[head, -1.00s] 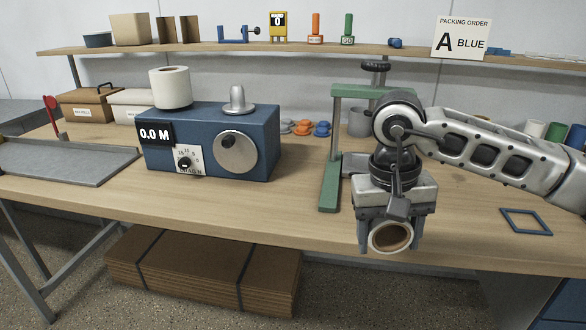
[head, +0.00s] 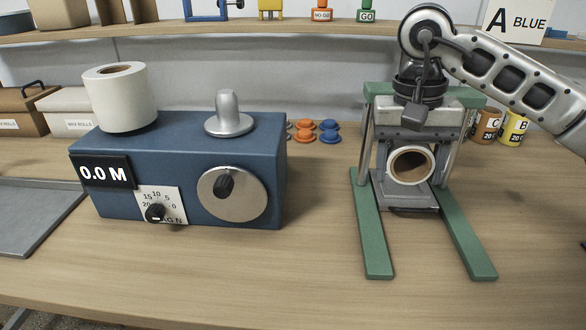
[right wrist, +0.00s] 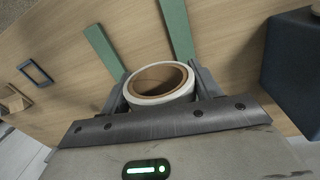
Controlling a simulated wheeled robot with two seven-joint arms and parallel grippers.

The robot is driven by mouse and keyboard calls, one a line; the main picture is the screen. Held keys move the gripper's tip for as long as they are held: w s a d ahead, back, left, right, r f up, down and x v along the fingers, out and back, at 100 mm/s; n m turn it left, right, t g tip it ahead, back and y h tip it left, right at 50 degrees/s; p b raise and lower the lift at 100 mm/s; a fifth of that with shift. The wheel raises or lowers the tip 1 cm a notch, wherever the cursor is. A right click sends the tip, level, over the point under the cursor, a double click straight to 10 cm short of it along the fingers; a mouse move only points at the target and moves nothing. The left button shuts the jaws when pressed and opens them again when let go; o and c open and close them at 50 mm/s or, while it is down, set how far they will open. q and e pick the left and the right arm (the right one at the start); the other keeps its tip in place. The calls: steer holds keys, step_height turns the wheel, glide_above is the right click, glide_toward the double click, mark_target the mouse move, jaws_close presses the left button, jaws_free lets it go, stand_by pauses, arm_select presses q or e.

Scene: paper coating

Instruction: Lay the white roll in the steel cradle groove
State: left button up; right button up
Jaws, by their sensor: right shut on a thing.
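A white roll with a brown core (head: 412,165) is held in my right gripper (head: 411,158), its open end facing the head camera. In the right wrist view the roll (right wrist: 158,80) sits between the two fingers. The gripper points down inside the green frame (head: 372,235). The grey steel cradle (head: 408,197) shows just below the roll, between the green legs. Its groove is mostly hidden by the roll and gripper, and I cannot tell whether the roll touches it. My left gripper is not in view.
The blue machine (head: 150,185) stands to the left, with another white roll (head: 120,100) on top. A grey tray (head: 35,220) lies at the left. Orange and blue pieces (head: 318,131) and labelled cans (head: 514,127) stand behind. The front tabletop is clear.

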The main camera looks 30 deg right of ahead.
steer(key=w+a+f+b, duration=0.1)
steer(key=w+f, duration=0.1)
steer(key=w, duration=0.1)
steer(key=w+a+f, duration=0.1)
steer(key=w+f, duration=0.2)
steer(key=w, duration=0.1)
steer(key=w+a+f+b, duration=0.1)
steer(key=w+a+f, duration=0.1)
steer(key=w+f, duration=0.1)
steer(key=shift+w+a+f+b, duration=0.1)
steer(key=shift+w+f+b, duration=0.1)
steer(key=shift+w+b, duration=0.25)
steer(key=shift+w+f, duration=0.15)
steer(key=shift+w, duration=0.25)
steer(key=shift+w+a+f, duration=0.15)
steer(key=shift+w+f, duration=0.1)
steer(key=shift+f, duration=0.15)
step_height(320, 180, down, 3)
steer(key=shift+w+f, duration=0.15)
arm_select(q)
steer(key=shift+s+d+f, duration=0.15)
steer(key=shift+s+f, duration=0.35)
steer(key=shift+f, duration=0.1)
